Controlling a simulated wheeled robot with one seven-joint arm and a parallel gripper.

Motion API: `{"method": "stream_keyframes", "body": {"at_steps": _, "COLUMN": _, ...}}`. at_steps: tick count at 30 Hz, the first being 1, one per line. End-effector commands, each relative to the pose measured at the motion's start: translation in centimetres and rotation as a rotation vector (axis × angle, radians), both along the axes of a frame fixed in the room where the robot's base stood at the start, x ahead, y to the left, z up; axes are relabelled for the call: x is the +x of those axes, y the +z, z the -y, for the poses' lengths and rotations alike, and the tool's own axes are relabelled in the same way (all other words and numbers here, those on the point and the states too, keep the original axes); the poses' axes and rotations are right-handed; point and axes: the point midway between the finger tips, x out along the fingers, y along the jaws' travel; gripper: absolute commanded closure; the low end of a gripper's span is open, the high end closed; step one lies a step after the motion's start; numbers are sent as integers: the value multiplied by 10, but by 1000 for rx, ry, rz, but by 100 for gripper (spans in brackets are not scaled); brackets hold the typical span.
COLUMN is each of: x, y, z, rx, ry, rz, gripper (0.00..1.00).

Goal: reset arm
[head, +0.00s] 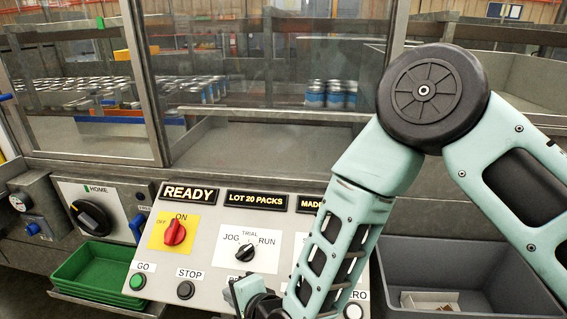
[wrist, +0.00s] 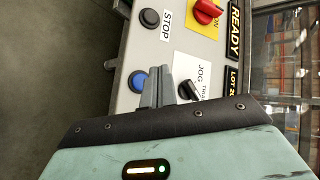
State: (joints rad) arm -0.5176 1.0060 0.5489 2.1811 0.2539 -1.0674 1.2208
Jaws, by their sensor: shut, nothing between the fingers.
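My gripper (head: 245,292) is low in front of the sloped control panel (head: 215,262), at the bottom of the head view. In the wrist view my gripper (wrist: 158,84) has its grey fingers shut together and empty. The fingers show between a blue button (wrist: 137,80) and the black JOG/TRIAL/RUN knob (wrist: 188,90); whether they touch the panel I cannot tell. My bent arm covers the panel's right part in the head view.
The panel carries a red ON/OFF switch (head: 174,233), a green GO button (head: 138,281) and a STOP button (head: 186,290). A green tray (head: 92,268) is at left, a grey bin (head: 487,281) at right. Cans (head: 331,94) stand behind glass.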

Motion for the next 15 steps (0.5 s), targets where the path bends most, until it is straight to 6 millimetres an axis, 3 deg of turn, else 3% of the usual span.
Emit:
{"method": "stream_keyframes", "body": {"at_steps": 5, "x": -7, "y": 36, "z": 14, "rx": -190, "ry": 209, "rz": 62, "gripper": 100}}
{"method": "stream_keyframes", "body": {"at_steps": 8, "x": -18, "y": 58, "z": 33, "rx": -341, "ry": 373, "rz": 103, "gripper": 100}}
{"method": "stream_keyframes", "body": {"at_steps": 15, "x": -56, "y": 104, "z": 105, "rx": -688, "ry": 760, "rz": 171, "gripper": 100}}
